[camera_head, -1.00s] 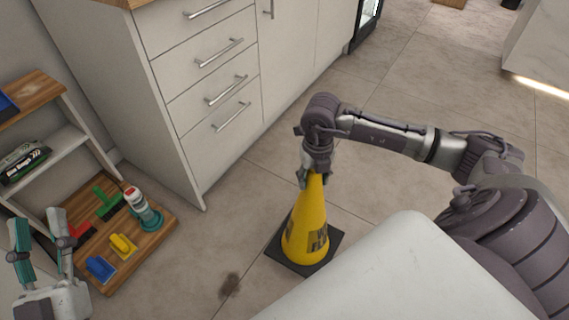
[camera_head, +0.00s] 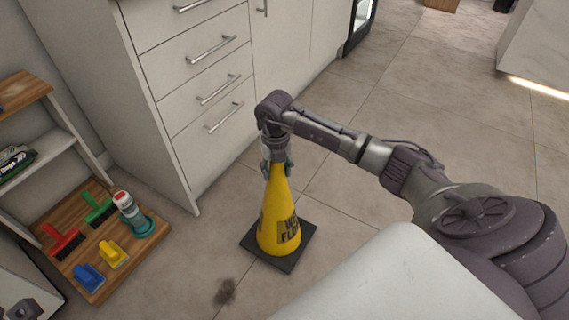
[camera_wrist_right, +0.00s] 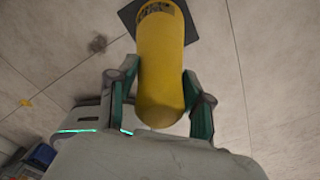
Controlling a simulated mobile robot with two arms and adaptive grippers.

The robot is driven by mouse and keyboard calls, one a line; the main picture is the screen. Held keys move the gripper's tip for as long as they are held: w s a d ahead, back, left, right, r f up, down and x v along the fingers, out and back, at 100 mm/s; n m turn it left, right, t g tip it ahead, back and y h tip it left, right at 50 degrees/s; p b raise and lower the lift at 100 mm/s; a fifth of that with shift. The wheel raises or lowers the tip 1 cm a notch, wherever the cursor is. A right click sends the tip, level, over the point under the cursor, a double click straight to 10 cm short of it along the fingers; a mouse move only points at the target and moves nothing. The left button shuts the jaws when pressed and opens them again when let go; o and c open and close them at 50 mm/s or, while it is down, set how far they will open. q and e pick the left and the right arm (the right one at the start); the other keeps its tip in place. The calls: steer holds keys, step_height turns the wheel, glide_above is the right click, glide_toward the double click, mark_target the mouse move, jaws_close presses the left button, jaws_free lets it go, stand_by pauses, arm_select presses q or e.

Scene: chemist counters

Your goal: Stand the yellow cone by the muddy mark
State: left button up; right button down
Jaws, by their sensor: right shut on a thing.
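The yellow cone (camera_head: 272,215) stands upright with its dark square base (camera_head: 295,249) at or just above the floor; I cannot tell if it touches. My right gripper (camera_head: 277,168) is shut on the cone's top. In the right wrist view the cone (camera_wrist_right: 161,75) is between the two fingers of the gripper (camera_wrist_right: 161,105). The muddy mark (camera_head: 225,292) is a brown smudge on the tiles, just beyond the base's near left side, apart from it. The mark also shows in the right wrist view (camera_wrist_right: 97,43).
A wooden board (camera_head: 91,280) at left holds a red brush (camera_head: 63,240), a green brush (camera_head: 98,208), blue and yellow sponges or scrubbers, and a bottle (camera_head: 130,213). A white drawer cabinet (camera_head: 205,90) stands behind the cone. Tiled floor is free around the mark.

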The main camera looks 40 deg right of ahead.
steer(key=shift+w+f+b, duration=0.1)
steer(key=shift+f+b, duration=0.95)
steer(key=shift+f, duration=0.9)
steer(key=shift+r, duration=0.1)
steer(key=c, duration=0.8)
jaws_free()
steer(key=shift+f, duration=0.2)
steer(key=o, duration=0.3)
steer(key=shift+r, duration=0.1)
